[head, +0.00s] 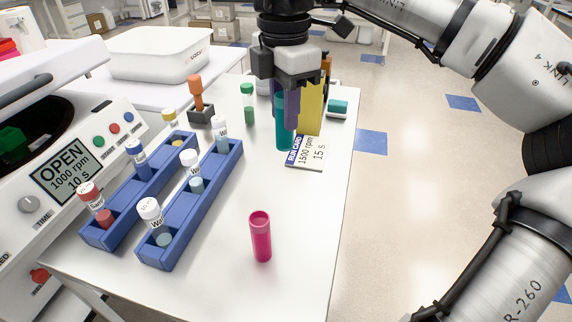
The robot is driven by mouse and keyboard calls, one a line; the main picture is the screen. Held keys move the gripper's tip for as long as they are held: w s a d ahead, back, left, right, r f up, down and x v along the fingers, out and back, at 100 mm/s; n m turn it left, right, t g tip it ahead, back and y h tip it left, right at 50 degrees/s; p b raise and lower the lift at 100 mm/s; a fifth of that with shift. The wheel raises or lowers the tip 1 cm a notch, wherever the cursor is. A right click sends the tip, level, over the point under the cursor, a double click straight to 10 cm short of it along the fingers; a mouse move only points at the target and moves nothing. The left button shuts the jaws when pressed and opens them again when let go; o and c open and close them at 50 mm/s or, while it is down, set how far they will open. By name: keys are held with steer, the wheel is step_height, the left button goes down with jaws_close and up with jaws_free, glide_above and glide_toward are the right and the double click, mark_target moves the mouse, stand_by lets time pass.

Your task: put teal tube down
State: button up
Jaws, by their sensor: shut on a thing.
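The teal tube (283,132) is upright under my gripper (290,104), at the far right part of the white table. My gripper is shut on it, and its fingers partly cover the tube's upper part. The tube's lower end shows beside the run card (308,165), which reads 1500 rpm, 15 s. I cannot tell whether the tube's bottom touches the table. A purple upright piece and a yellow upright piece show close beside the tube; I cannot tell clearly what they belong to.
Two blue racks (205,205) with several capped tubes stand at left. A pink tube (260,238) stands at the front, a green tube (248,105) further back. A centrifuge (75,170) reads OPEN at left.

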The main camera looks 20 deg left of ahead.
step_height(320, 180, down, 12)
steer(key=shift+f, duration=0.1)
stand_by(0.4)
steer(key=shift+f, duration=0.2)
steer(key=o, duration=1)
steer(key=shift+r, duration=0.1)
steer(key=shift+c, duration=0.2)
steer(key=shift+r, duration=0.15)
step_height(320, 180, up, 12)
steer(key=shift+r, duration=0.1)
